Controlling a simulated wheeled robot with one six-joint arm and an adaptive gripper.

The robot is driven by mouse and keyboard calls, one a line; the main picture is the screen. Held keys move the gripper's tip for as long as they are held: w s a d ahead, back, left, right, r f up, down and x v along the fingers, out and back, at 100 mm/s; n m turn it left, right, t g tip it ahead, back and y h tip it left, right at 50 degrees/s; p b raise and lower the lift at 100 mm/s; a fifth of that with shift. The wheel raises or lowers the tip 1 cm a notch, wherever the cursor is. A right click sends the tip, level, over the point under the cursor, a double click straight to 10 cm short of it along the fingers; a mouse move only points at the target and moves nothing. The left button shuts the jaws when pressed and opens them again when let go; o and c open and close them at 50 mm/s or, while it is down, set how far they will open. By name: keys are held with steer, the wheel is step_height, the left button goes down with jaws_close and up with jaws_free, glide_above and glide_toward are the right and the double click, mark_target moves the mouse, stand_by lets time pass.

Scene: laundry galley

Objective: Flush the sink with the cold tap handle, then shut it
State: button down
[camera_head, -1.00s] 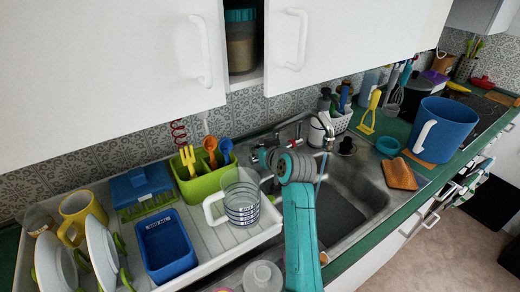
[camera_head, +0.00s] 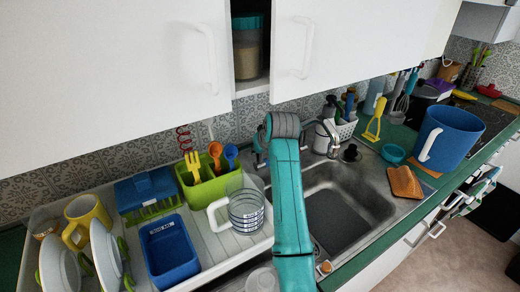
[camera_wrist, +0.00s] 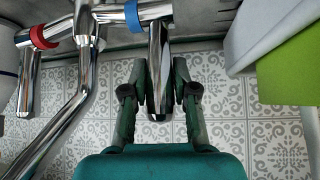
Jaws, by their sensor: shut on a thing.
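The cold tap handle (camera_wrist: 159,55) is a chrome lever beside a blue band (camera_wrist: 132,15) in the wrist view. My gripper (camera_wrist: 160,88) is shut on it, one finger on each side of the lever. The hot handle (camera_wrist: 27,80), with a red band, stands apart at the left. The chrome tap spout (camera_head: 330,138) shows over the steel sink (camera_head: 338,218) in the head view, right of my arm. I see no water stream there now. In the head view my arm hides the gripper and most of the tap body.
Upper cabinet doors (camera_head: 345,45) hang above. A sponge (camera_head: 404,182) and a blue pot (camera_head: 449,137) are at the right.

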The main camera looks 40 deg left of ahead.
steer(key=c, duration=0.9)
jaws_free()
steer(key=v, duration=1.2)
